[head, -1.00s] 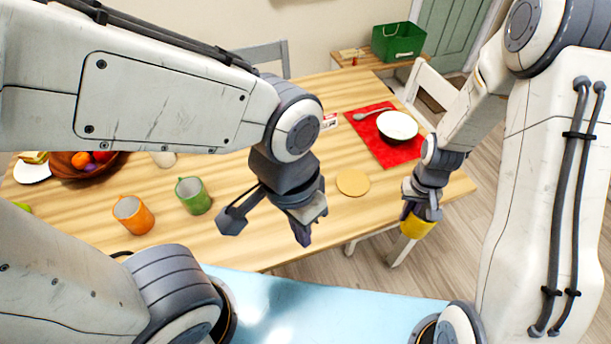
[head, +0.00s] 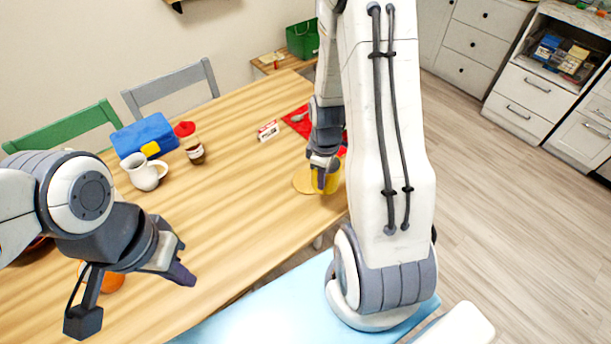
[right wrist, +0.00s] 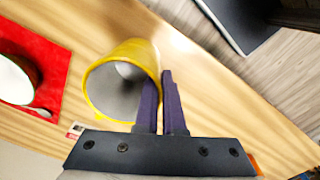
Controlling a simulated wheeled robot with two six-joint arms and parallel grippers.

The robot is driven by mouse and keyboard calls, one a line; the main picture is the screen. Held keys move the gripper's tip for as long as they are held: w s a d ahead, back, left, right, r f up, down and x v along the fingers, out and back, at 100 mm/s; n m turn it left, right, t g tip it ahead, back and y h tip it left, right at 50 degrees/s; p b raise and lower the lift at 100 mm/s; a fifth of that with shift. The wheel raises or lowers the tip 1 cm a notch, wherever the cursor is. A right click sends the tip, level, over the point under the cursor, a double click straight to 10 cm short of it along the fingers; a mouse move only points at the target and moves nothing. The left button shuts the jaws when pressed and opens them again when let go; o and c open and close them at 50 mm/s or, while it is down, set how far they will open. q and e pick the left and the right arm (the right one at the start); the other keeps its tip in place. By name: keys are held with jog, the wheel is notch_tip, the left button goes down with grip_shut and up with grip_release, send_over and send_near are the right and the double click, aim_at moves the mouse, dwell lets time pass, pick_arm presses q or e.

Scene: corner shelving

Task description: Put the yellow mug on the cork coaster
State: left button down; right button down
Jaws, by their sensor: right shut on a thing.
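The yellow mug (head: 332,181) is in my right gripper (head: 320,182), at the right part of the table in the head view. The right wrist view shows the mug (right wrist: 146,58) with its open mouth toward the camera and the fingers (right wrist: 160,105) closed on its wall. The cork coaster (head: 301,182) lies on the table; the mug overlaps its right part in the head view. I cannot tell whether they touch. The coaster is not seen in the right wrist view. My left gripper (head: 183,272) hangs empty near the table's front edge; its finger gap is unclear.
A red mat (head: 296,121) lies behind the coaster, mostly hidden by my right arm. An orange mug (head: 113,279) is behind my left gripper. The table's middle is clear.

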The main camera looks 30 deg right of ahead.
jog(key=s+d+r+n, duration=0.2)
jog(key=d+n, duration=0.1)
jog(key=d, duration=0.1)
jog(key=p, duration=0.4)
send_over(307, 189)
notch_tip(307, 189, down, 7)
notch_tip(307, 189, down, 3)
jog(key=shift+f+p, duration=0.2)
jog(key=shift+p, duration=0.3)
jog(key=shift+f, duration=0.15)
jog(key=shift+f, duration=0.2)
jog(key=c, duration=1)
grip_release()
jog(key=shift+r, duration=0.1)
